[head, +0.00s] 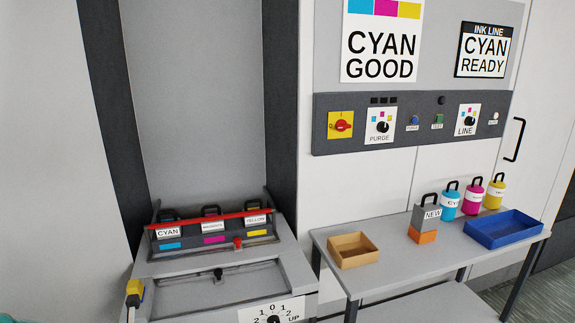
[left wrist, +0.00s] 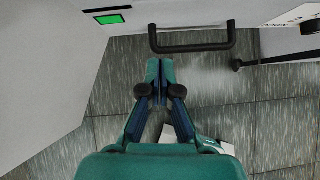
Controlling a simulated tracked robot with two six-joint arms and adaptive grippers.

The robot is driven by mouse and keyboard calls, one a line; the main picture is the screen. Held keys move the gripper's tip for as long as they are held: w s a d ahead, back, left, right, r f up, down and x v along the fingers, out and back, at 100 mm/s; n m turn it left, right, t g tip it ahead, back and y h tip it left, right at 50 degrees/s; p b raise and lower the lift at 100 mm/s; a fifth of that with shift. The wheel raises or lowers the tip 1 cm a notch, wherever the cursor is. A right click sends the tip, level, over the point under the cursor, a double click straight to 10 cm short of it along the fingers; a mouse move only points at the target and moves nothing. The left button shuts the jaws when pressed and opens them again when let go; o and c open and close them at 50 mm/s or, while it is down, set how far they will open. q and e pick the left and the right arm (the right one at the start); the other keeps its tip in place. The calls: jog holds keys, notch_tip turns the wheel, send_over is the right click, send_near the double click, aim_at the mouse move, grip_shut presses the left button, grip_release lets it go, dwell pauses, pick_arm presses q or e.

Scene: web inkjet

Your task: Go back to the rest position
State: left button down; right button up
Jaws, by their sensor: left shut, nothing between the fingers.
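My left gripper (left wrist: 159,70) shows in the left wrist view. Its two fingers meet at the tips, with nothing between them. It points over a grey streaked floor (left wrist: 215,115), and a dark bar handle (left wrist: 192,47) lies just beyond its tips in the picture. I cannot tell whether they touch, but a gap shows in the picture. In the head view only a small teal piece, likely my own arm, shows at the bottom left corner. My right gripper is in neither view.
A printer unit (head: 215,233) with cyan, magenta and yellow slots stands at left. A table (head: 385,262) at right holds an orange-tan tray (head: 353,250), a blue tray (head: 503,229), a grey NEW block (head: 425,215) and several ink bottles (head: 472,197). A control panel (head: 410,121) hangs above.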

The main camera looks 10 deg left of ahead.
pick_arm(q)
jog(key=s+d+f+m+g+h+p, duration=0.2)
jog(key=s+d+f+m, duration=0.25)
jog(key=d+f, duration=0.2)
jog(key=s+d+f+m+g+h+p, duration=0.1)
jog(key=s+d+f+m, duration=0.2)
jog(key=d+f+m, duration=0.35)
jog(key=s+d+f+m+g+h, duration=0.1)
jog(key=s+d+m, duration=0.5)
jog(key=m, duration=0.7)
jog(key=s+d+f+m+g+h+p, duration=0.1)
jog(key=s+d+f+m+g+h, duration=0.1)
jog(key=s+d+m, duration=0.5)
jog(key=shift+s+f+m+g, duration=0.3)
jog(key=shift+s+m, duration=0.15)
jog(key=shift+m, duration=2.75)
